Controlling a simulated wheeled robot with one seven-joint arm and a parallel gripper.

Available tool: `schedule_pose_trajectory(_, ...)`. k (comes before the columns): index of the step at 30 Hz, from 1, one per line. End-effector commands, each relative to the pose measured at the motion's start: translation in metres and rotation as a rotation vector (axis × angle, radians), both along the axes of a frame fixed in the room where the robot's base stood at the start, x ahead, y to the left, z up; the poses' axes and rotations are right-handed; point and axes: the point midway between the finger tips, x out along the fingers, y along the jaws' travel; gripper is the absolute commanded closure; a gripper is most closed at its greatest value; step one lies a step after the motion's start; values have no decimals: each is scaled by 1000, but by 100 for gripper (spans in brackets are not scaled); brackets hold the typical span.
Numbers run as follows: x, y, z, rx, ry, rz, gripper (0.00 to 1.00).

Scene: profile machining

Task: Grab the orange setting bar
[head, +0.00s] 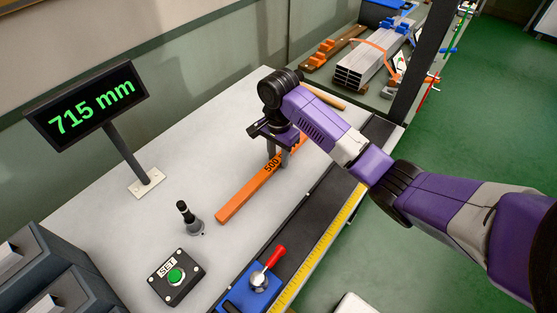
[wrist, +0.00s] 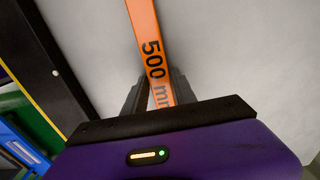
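The orange setting bar (head: 242,195), marked "500", lies lengthwise on the pale bench top, its near end toward the front of the head view. My gripper (head: 278,153) points down over its far part, with its fingers at the bar. In the wrist view the bar (wrist: 145,22), marked "500 mm", runs between the two dark fingers of my gripper (wrist: 158,82). The fingertips are close to both sides of the bar; whether they press on it is not clear. Part of the bar is hidden by the gripper.
A display (head: 92,106) reading 715 mm stands on the left. A SET button box (head: 176,277), a dark upright knob (head: 187,215) and a blue clamp with a red lever (head: 262,277) are near the front. A yellow scale (head: 322,245) edges the bench. Metal profiles (head: 372,66) lie behind.

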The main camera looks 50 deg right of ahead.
Motion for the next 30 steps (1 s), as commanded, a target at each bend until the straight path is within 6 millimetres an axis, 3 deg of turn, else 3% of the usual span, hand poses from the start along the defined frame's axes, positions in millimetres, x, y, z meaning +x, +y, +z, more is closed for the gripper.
schedule_pose_trajectory(1,0,0,0,0,0,0,79)
schedule_pose_trajectory(4,0,0,0,0,0,0,98)
schedule_pose_trajectory(5,0,0,0,0,0,0,100)
schedule_pose_trajectory(30,0,0,0,0,0,0,100)
